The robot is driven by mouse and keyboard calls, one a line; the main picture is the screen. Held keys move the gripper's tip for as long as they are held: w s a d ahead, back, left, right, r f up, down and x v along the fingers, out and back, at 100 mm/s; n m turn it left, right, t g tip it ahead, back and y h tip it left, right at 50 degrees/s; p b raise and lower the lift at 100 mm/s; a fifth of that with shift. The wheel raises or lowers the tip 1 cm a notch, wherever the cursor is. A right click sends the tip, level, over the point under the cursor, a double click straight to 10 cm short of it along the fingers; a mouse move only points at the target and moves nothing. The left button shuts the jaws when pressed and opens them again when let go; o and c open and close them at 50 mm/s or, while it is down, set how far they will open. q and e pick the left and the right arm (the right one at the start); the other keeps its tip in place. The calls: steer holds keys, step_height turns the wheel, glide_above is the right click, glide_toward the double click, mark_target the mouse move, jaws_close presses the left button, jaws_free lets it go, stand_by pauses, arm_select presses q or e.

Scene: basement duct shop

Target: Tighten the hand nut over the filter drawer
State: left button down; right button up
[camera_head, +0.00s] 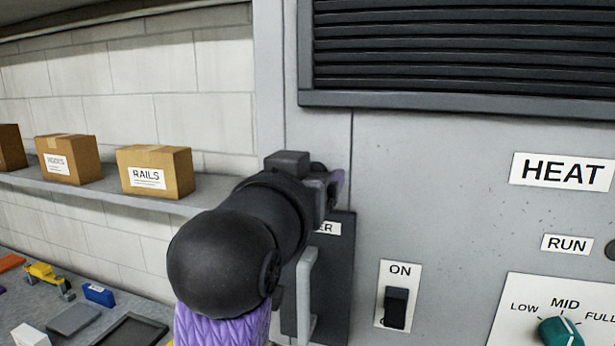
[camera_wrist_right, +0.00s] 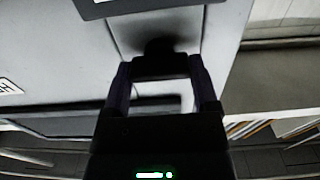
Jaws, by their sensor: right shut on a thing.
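The filter drawer (camera_head: 335,270) is a dark upright panel on the grey cabinet, with a label ending in "ER" and a pale vertical handle (camera_head: 306,295). My right gripper (camera_head: 335,187) is at the cabinet face just above the drawer, and my arm covers part of the drawer. In the right wrist view, the dark hand nut (camera_wrist_right: 159,47) shows at the tips of the gripper's two purple fingers, against the cabinet. The gripper is shut on it. In the head view the nut is hidden behind the gripper. My left gripper is not in view.
To the right are an ON switch (camera_head: 396,307), a teal knob (camera_head: 560,331) and a HEAT label (camera_head: 562,172). A louvred vent (camera_head: 460,50) is above. Boxes, one marked RAILS (camera_head: 156,172), stand on a shelf at left, over a bench with tools and trays.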

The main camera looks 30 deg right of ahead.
steer(key=shift+m, duration=0.3)
steer(key=m+b, duration=0.2)
steer(key=m, duration=0.1)
steer(key=shift+f+m, duration=0.1)
steer(key=shift+m, duration=0.2)
steer(key=m+b, duration=0.2)
steer(key=m, duration=0.2)
steer(key=shift+s+d+f+m+b, duration=0.1)
steer(key=shift+m+b, duration=0.2)
steer(key=shift+b, duration=0.1)
steer(key=m+b, duration=0.2)
steer(key=m, duration=0.2)
steer(key=shift+m, duration=0.3)
steer(key=shift+f+m+b, duration=0.1)
steer(key=shift+m+b, duration=0.95)
steer(key=shift+m, duration=1.15)
